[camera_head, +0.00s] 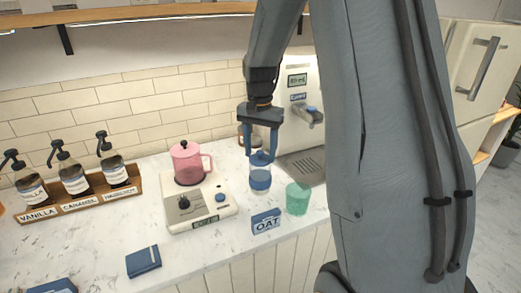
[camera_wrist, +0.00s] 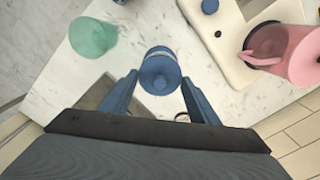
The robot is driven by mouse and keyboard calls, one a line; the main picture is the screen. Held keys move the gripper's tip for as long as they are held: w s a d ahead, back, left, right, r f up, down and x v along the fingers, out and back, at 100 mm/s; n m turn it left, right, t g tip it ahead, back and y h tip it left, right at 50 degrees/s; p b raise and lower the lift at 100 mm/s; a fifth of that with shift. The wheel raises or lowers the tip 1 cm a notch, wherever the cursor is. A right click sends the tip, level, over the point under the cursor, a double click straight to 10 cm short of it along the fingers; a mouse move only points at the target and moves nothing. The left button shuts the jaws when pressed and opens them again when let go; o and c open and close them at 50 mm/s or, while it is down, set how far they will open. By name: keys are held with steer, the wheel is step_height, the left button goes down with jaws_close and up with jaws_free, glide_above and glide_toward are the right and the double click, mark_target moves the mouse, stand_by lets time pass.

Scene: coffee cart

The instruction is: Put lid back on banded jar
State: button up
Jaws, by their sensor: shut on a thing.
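The blue jar (camera_head: 260,181) stands upright on the marble counter, to the right of the white scale-like base. A pale band shows around it in the wrist view (camera_wrist: 161,51). My gripper (camera_head: 261,151) points down from above and is shut on the lid. In the wrist view my gripper (camera_wrist: 160,81) has a finger on each side of the lid. Whether the lid is fully seated or slightly above the rim I cannot tell.
A green cup (camera_head: 297,198) and the OAT box (camera_head: 265,221) stand close to the jar. A pink pitcher (camera_head: 187,164) sits on the white base (camera_head: 200,205) at left. The coffee machine (camera_head: 300,100) is behind right. Syrup bottles (camera_head: 75,180) stand far left.

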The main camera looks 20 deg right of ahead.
steer(key=o, duration=1.6)
steer(key=shift+r+p, duration=2.65)
steer(key=shift+r, duration=0.85)
jaws_close()
